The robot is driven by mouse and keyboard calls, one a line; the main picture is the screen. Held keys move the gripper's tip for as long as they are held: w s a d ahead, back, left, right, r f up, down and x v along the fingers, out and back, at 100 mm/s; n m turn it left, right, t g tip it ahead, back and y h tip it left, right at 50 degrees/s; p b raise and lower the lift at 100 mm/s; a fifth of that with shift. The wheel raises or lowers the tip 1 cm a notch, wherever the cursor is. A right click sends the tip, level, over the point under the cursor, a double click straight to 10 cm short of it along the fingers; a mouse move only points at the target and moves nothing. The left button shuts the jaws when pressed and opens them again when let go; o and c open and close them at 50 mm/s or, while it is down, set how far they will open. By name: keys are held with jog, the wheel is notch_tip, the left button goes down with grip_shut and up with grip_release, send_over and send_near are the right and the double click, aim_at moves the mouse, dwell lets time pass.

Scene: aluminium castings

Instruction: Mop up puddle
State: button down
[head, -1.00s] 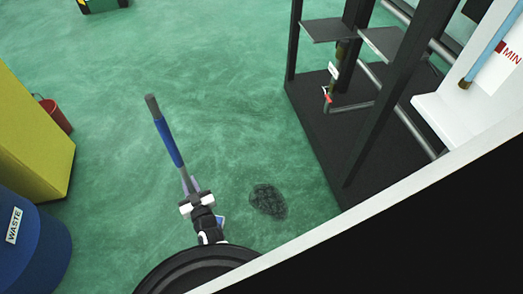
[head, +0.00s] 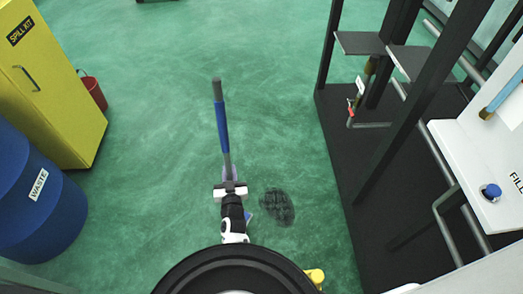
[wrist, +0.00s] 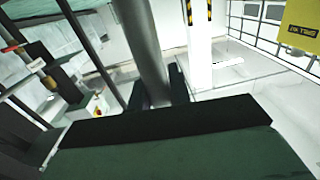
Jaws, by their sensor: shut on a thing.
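A dark, roughly oval puddle (head: 278,207) lies on the green floor just right of my gripper (head: 230,189) in the head view. My gripper is shut on the mop, whose grey pole with a blue grip (head: 222,128) points up the picture, away from my body. In the wrist view the grey pole (wrist: 143,45) runs up between the dark fingers (wrist: 160,88). A small blue piece (head: 249,214) shows beside my gripper, near the puddle; I cannot tell if it is the mop's head. The mop's lower end is otherwise hidden.
A black rack (head: 335,130) with a dark base stands right of the puddle, beside a white panel (head: 490,165). At left are a yellow spill kit cabinet (head: 60,100), a blue waste drum (head: 35,200) and a red bucket (head: 93,93). The floor ahead is clear.

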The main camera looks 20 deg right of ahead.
jog(key=w+d+r+m+g+h, duration=0.1)
jog(key=w+d+h, duration=0.1)
jog(key=d, duration=0.4)
jog(key=w+d+r+m+h, duration=0.2)
jog(key=w+d+h, duration=0.1)
jog(key=d, duration=0.4)
jog(key=f+b, duration=0.5)
jog(key=shift+s+a+f, duration=0.15)
jog(key=shift+s+a, duration=0.05)
